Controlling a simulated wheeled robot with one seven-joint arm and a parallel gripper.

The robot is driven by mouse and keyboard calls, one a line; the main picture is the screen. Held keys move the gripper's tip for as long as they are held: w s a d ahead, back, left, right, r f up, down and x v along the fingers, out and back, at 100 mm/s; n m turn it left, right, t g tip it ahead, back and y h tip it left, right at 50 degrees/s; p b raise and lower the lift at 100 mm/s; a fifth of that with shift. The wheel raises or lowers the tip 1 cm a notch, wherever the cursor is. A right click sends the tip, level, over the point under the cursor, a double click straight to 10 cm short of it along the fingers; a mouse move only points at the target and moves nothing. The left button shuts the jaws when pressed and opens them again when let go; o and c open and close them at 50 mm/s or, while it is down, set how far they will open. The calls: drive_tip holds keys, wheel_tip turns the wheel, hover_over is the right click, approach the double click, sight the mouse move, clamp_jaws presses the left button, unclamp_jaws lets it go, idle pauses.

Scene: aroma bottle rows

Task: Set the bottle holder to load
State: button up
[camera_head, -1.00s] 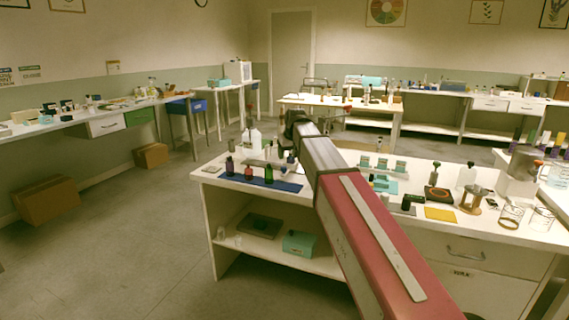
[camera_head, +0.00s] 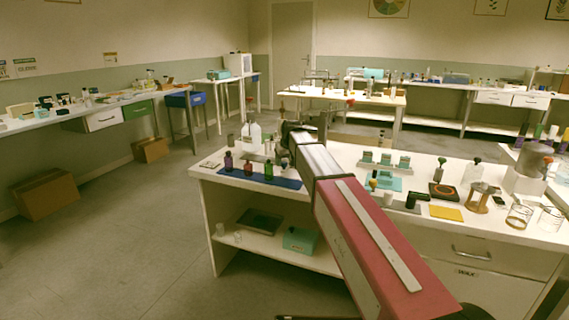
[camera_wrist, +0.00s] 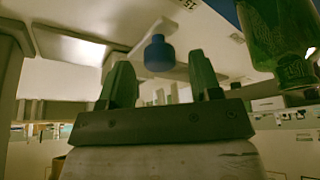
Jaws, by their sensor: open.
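My gripper (camera_head: 291,132) is over the back of the near counter, largely hidden behind my own arm in the head view. In the upside-down wrist view its two dark green fingers (camera_wrist: 160,85) are apart. A blue knob-like piece (camera_wrist: 158,54) shows in the gap between and beyond the fingertips, not held. A pale part (camera_wrist: 160,28) joins it. A green bottle (camera_wrist: 285,40) is close by at the upper right; it also appears in the head view (camera_head: 268,170). I cannot tell for sure which piece is the bottle holder or its setting.
A purple bottle (camera_head: 228,161) and a pink bottle (camera_head: 248,168) stand with the green one on a blue mat (camera_head: 285,183). A white bottle (camera_head: 251,137) stands behind.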

drive_tip(key=shift+w+a+f, duration=0.15)
drive_tip(key=shift+w+f, duration=0.05)
drive_tip(key=shift+f, duration=0.35)
clamp_jaws()
drive_tip(key=w+a, duration=0.1)
drive_tip(key=a, duration=0.3)
drive_tip(key=w+a, duration=0.1)
drive_tip(key=a, duration=0.2)
drive_tip(key=shift+w, duration=0.3)
unclamp_jaws()
drive_tip(key=v, duration=1.1)
drive_tip(key=shift+d+f, duration=0.1)
